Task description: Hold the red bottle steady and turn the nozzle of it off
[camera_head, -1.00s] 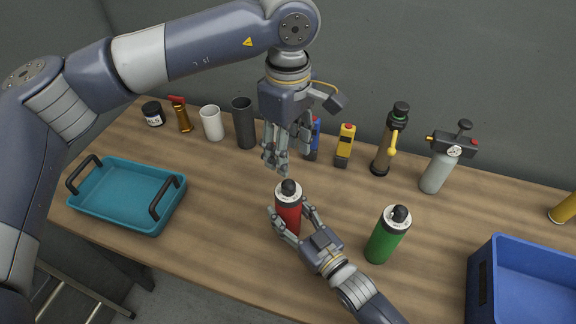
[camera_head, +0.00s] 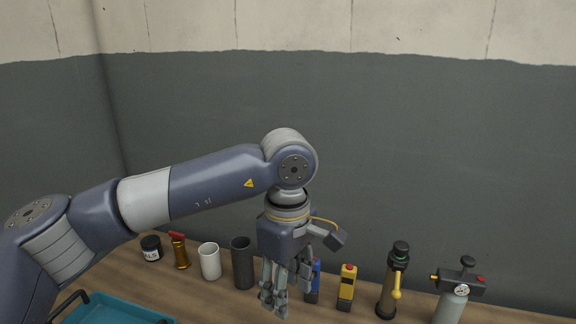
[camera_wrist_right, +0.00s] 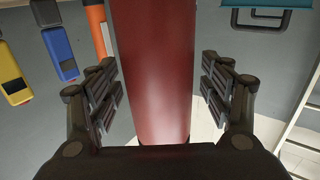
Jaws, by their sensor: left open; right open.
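The red bottle (camera_wrist_right: 155,70) fills the middle of the right wrist view as a plain red cylinder. My right gripper (camera_wrist_right: 160,85) is open, with one finger on each side of the bottle and gaps between fingers and bottle. The bottle's nozzle does not show. In the head view the red bottle and my right gripper are out of the picture. My left gripper (camera_head: 283,297) hangs fingers down over the table, open and empty, in front of a blue item.
On the table (camera_head: 215,292) stand a jar (camera_head: 151,249), an amber bottle (camera_head: 180,252), a white cup (camera_head: 209,262), a dark cup (camera_head: 242,264), a yellow device (camera_head: 347,289), a dark canister (camera_head: 386,292) and a gauge cylinder (camera_head: 453,303). A teal tray (camera_head: 115,310) is lower left.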

